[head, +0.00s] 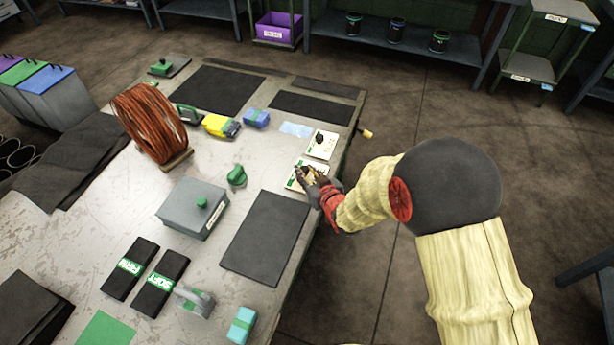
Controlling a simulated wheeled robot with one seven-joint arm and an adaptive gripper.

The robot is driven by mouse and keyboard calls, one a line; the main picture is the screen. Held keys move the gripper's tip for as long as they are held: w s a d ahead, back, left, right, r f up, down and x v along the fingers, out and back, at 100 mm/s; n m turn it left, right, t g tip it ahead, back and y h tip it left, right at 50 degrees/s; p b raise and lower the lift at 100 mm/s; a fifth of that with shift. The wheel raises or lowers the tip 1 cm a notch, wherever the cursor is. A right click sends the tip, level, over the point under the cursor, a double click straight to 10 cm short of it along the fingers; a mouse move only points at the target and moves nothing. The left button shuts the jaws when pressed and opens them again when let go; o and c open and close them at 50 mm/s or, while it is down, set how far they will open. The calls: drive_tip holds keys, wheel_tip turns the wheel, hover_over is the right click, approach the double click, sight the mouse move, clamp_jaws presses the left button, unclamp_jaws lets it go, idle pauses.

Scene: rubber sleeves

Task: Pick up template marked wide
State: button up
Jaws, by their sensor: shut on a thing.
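Two white templates with green strips lie near the right edge of the workbench (232,266). The farther template (325,149) has a dark knob and lies clear of my gripper. The nearer template (293,184) is partly hidden under my gripper (306,173). The markings on both are too small to read. My gripper reaches in from the right and is shut at the nearer template, with its fingers over the middle where a knob would be hidden. I cannot tell whether that template is lifted off the bench.
A black mat (265,238) lies just left and in front of my gripper. A pale blue sheet (295,130) lies behind the templates. Open floor lies right.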

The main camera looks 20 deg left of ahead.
clamp_jaws()
drive_tip(key=shift+r, duration=0.1)
